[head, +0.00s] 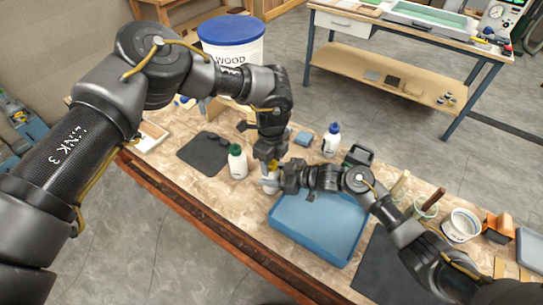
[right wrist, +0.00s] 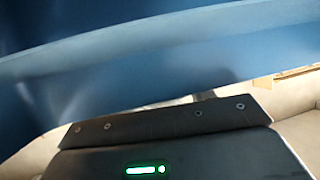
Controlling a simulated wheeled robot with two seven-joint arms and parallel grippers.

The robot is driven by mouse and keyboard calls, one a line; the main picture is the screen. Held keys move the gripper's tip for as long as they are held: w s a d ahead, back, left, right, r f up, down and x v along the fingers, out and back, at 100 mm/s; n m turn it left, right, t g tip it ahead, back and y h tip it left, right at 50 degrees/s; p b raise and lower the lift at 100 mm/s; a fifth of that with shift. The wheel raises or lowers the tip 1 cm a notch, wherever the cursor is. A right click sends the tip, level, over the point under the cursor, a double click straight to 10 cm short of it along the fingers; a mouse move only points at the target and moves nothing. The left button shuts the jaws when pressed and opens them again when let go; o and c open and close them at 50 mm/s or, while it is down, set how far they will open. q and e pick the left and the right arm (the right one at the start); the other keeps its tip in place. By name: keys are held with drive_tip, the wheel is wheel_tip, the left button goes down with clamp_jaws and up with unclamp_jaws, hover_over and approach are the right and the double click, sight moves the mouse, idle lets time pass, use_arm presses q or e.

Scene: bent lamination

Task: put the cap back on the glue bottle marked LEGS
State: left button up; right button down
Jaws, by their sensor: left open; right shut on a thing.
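A pale bottle (head: 268,184) stands at the left end of the blue tray, partly hidden by my grippers. A small yellow piece (head: 272,164) shows at its top; I cannot tell whether it is a cap or how it sits. My right gripper (head: 279,181) comes from the right and is shut on the bottle. My left gripper (head: 269,160) is open, pointing down, right above the bottle by the yellow piece. A white bottle with a green cap (head: 237,162) and one with a blue cap (head: 331,140) stand apart. No LEGS marking is readable.
The blue tray (head: 345,250) lies under my right forearm; a blue surface fills most of the right wrist view (right wrist: 160,70). A dark mat (head: 203,153) lies left, a large WOOD tub (head: 232,45) stands behind. Brushes, a white pot (head: 461,225) and an orange block crowd the right.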

use_arm(q)
drive_tip(key=shift+c, duration=0.3)
drive_tip(key=c, duration=1)
drive_tip(key=shift+o, duration=0.2)
drive_tip(key=m, duration=0.4)
drive_tip(key=shift+m, duration=0.3)
drive_tip(key=m, duration=1)
drive_tip(key=shift+a, duration=0.1)
drive_tip(key=m, duration=0.9)
drive_tip(key=shift+f+m, duration=0.1)
drive_tip(key=shift+m, duration=0.3)
use_arm(e)
drive_tip(key=shift+d, duration=0.1)
use_arm(q)
drive_tip(key=o, duration=1.2)
drive_tip(key=shift+c, duration=0.2)
drive_tip(key=shift+w, duration=0.1)
